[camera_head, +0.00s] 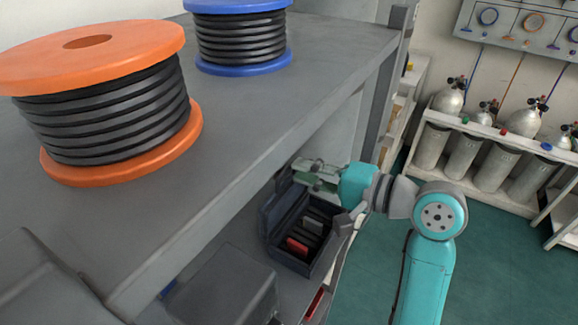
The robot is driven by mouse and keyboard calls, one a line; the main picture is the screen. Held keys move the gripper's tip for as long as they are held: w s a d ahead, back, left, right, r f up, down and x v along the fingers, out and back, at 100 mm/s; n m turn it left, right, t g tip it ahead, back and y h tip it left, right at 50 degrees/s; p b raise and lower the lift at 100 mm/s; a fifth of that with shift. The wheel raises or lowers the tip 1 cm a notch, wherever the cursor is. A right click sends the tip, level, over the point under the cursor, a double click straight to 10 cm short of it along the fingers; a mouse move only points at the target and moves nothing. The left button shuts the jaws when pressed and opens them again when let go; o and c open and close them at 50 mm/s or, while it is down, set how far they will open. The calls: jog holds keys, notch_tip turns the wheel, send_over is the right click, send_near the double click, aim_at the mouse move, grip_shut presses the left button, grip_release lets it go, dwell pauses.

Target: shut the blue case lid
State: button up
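The dark blue case (322,262) sits on the lower shelf, below the upper shelf's front edge. Its lid (272,212) stands up, open, along the case's left side. Inside are a red block and several dark and grey pieces. My gripper (305,171) reaches leftward from my teal wrist, over the far end of the case and close to the far end of the lid. I cannot tell whether it touches the lid. The fingers are small and partly merged with greenish shapes behind them, so their opening is unclear.
The upper shelf (225,125) overhangs on the left, bearing an orange hose reel (90,100) and a blue one (240,40). A grey box (228,285) stands nearer than the case. Gas cylinders (462,150) stand in a rack at right. The green floor (490,260) is clear.

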aim_at(289, 166)
jog(key=shift+x, duration=2)
grip_shut()
